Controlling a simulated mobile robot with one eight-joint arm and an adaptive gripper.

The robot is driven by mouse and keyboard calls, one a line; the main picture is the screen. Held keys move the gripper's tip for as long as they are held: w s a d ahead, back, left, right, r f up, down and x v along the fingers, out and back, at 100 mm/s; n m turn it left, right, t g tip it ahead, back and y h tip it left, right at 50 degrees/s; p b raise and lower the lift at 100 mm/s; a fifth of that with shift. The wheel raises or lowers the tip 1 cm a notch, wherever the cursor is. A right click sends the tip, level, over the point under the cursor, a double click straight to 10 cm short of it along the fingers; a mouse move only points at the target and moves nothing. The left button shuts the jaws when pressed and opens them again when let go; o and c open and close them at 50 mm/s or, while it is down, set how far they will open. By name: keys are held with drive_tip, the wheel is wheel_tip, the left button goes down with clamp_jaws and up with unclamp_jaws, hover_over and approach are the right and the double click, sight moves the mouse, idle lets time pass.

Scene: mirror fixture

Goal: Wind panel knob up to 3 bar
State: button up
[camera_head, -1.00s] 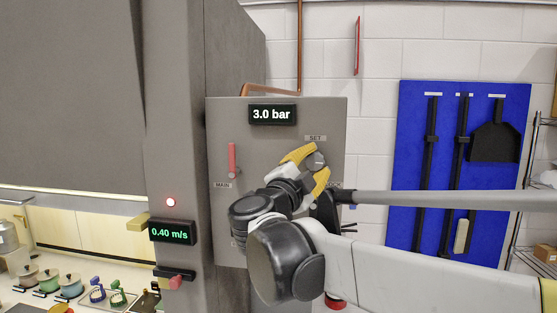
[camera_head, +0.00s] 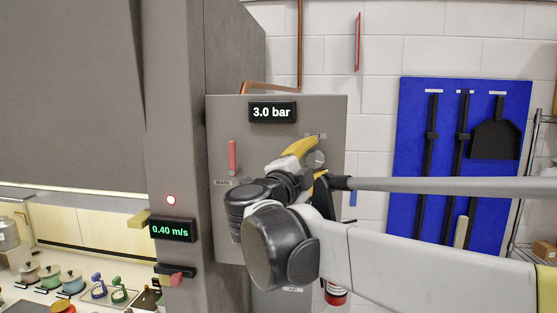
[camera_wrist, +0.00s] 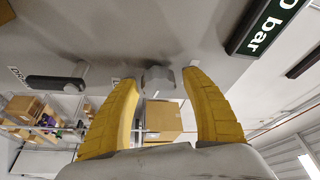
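The grey panel (camera_head: 222,110) stands upright with a black display (camera_head: 272,112) reading "3.0 bar". The grey knob (camera_head: 316,159) is at the panel's right side, below a small label. In the wrist view the knob (camera_wrist: 159,79) lies beyond and between the fingertips, with gaps on both sides. My gripper (camera_wrist: 159,86) has its two yellow fingers spread wide and holds nothing. In the head view my gripper (camera_head: 314,160) is in front of the knob, and its lower finger is mostly hidden by my arm.
A red lever (camera_head: 232,157) marked MAIN is on the panel's left. A dark handle (camera_wrist: 56,83) shows on the panel in the wrist view. A red extinguisher (camera_head: 335,294) is below my arm. A blue tool board (camera_head: 412,130) hangs at the right.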

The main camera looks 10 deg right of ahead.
idle(0.3)
drive_tip(key=v, duration=1.2)
drive_tip(key=shift+w+f, duration=0.1)
